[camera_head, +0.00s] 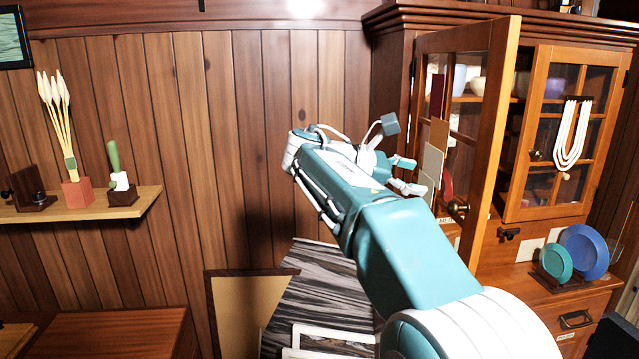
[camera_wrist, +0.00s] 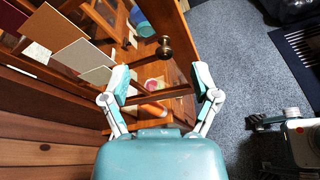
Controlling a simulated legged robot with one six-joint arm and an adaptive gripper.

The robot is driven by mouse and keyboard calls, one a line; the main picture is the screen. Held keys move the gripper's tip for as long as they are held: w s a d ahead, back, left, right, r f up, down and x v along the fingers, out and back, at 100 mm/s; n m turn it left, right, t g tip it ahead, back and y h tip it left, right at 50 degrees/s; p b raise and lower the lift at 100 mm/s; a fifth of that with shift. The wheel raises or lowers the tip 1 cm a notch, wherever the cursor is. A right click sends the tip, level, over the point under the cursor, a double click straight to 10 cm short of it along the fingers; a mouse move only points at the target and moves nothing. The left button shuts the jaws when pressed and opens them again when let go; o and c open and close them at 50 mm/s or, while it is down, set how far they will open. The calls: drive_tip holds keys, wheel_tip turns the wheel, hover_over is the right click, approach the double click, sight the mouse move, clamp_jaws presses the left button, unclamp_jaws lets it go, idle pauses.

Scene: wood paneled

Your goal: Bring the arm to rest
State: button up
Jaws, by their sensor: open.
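My arm (camera_head: 420,245) reaches up and forward across the middle of the head view, its teal and white links bent at the wrist. My gripper (camera_head: 409,176) points right, toward the open glass door of the wooden cabinet (camera_head: 478,150). In the wrist view the two fingers of my gripper (camera_wrist: 162,81) are spread wide with nothing held between them. The door (camera_wrist: 183,85) and its round dark knob (camera_wrist: 165,47) show beyond the fingertips. I cannot tell how close the fingers are to the door.
Coloured cards (camera_head: 433,160) stand by the open door. Blue and teal plates (camera_head: 584,252) sit on the cabinet counter. A wall shelf (camera_head: 100,207) at left holds a vase and a cactus. A striped dark panel (camera_head: 315,290) lies below my arm.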

drive_tip(key=s+d+f+m+t+y, duration=0.1)
drive_tip(key=s+d+f+m+y, duration=0.3)
drive_tip(key=s, duration=0.3)
drive_tip(key=s+d+f+m+y, duration=0.1)
drive_tip(key=s+f+y, duration=0.2)
drive_tip(key=s+f, duration=0.3)
drive_tip(key=s+a+f+m+t+y, duration=0.1)
drive_tip(key=s+a+f+m+y, duration=0.2)
drive_tip(key=s+f, duration=0.4)
drive_tip(key=s+a+f+m+y, duration=0.3)
drive_tip(key=s+f+m, duration=0.3)
drive_tip(key=s, duration=0.3)
drive_tip(key=shift+s+f+m+t+y, duration=0.4)
drive_tip(key=shift+m+y, duration=0.3)
drive_tip(key=shift+y, duration=0.2)
drive_tip(key=shift+a, duration=0.25)
drive_tip(key=shift+d, duration=0.2)
